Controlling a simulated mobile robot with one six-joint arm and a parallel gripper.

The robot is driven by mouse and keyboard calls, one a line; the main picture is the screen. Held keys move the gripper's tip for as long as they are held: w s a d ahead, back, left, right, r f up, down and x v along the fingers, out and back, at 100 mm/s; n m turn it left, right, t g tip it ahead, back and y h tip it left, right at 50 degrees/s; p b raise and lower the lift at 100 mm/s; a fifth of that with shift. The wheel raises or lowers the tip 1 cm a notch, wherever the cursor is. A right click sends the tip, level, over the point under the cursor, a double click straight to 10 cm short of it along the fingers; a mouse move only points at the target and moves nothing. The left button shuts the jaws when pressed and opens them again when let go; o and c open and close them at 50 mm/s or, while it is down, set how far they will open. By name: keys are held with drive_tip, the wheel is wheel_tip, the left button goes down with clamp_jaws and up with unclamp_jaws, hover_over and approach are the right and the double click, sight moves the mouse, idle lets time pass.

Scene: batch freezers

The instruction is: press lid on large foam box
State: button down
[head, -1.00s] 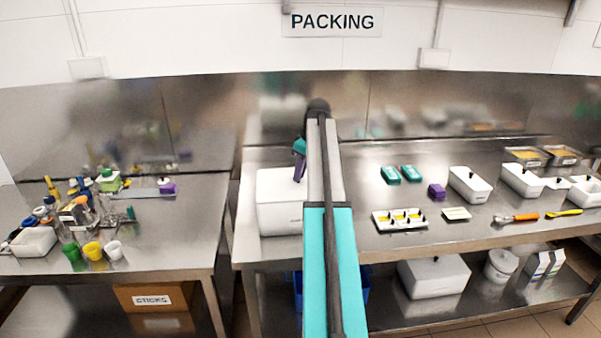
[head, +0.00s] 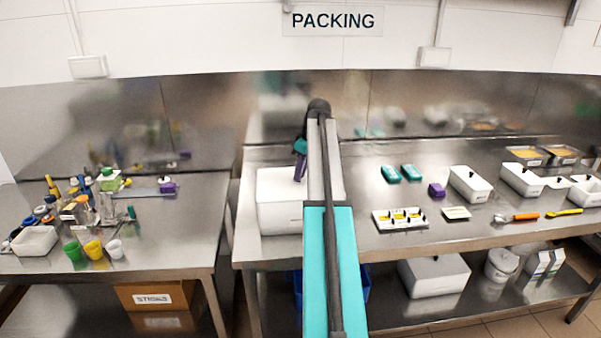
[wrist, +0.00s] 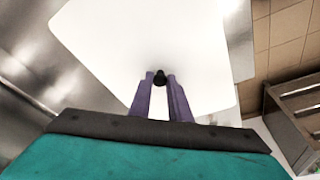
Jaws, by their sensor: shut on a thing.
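The large white foam box (head: 281,212) stands at the left end of the packing table, partly hidden behind my arm. Its white lid (wrist: 125,42) fills much of the wrist view and has a small black knob (wrist: 159,77) on top. In the head view the lid appears to sit on the box; whether any gap is left along the rim is too small to tell. My gripper (wrist: 160,79), with purple fingers, points down over the lid and is shut on the knob. It also shows in the head view (head: 299,178) above the box.
Teal packs (head: 401,173), a purple block (head: 436,190), a white tray (head: 400,219) and smaller foam boxes (head: 470,184) stand to the right on the steel table (head: 365,160). A left table (head: 180,225) holds cups and tools. A gap separates the tables.

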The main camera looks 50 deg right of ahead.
drive_tip(key=c, duration=1.1)
unclamp_jaws()
drive_tip(key=shift+r, duration=0.2)
drive_tip(key=shift+r+p, duration=1.9)
drive_tip(key=shift+r, duration=1.45)
clamp_jaws()
drive_tip(key=shift+f+b, duration=0.9)
drive_tip(key=shift+f, duration=1.85)
